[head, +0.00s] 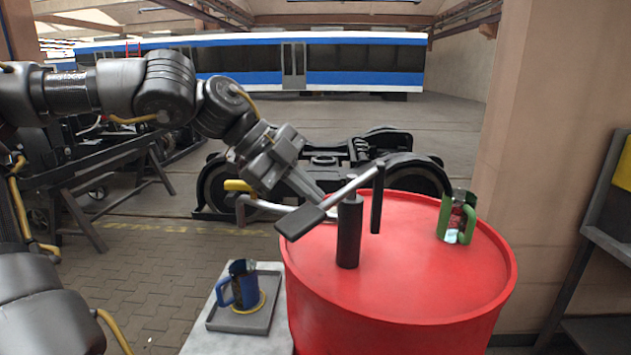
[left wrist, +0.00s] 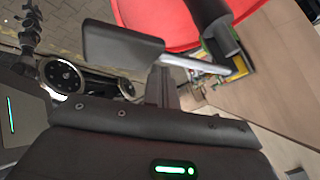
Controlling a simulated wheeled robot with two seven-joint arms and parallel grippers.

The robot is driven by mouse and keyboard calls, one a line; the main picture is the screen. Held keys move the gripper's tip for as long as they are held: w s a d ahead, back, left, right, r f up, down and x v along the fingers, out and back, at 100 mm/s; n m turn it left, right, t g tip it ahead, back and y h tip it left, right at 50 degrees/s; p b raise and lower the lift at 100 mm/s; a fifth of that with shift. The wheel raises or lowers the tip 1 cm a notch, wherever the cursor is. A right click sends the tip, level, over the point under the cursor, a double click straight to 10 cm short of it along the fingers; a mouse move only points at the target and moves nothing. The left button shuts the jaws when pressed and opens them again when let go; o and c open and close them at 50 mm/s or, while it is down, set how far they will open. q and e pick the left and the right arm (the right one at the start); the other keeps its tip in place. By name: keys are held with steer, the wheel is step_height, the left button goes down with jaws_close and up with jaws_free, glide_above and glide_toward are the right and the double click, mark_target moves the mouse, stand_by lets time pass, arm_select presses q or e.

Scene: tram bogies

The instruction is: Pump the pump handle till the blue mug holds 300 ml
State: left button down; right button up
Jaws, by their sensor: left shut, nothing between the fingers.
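The pump stands on a red drum (head: 430,285), with a black post (head: 349,235) and a slanted grey handle (head: 350,188) ending in a flat black grip (head: 300,222). In the left wrist view the grip (left wrist: 122,44) lies close beyond my fingers. A pale spout (head: 262,206) reaches left, above and apart from the blue mug (head: 244,288). The mug stands upright on a grey tray (head: 240,322), on a yellow ring; its contents cannot be made out. My left gripper (head: 320,197) is shut and empty, close by the handle; contact cannot be told. My right gripper is out of view.
Behind the drum is a dark bogie (head: 320,165). A pillar (head: 545,150) and a dark shelf (head: 612,245) stand at right. Paved floor (head: 150,280) is clear left of the tray.

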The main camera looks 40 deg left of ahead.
arm_select(q)
steer(key=shift+f, duration=0.35)
steer(key=shift+r, duration=0.2)
stand_by(0.4)
steer(key=shift+r+p, duration=2.7)
steer(key=shift+r, duration=0.45)
step_height(320, 180, up, 5)
steer(key=p, duration=0.4)
glide_above(309, 207)
steer(key=shift+w, duration=0.1)
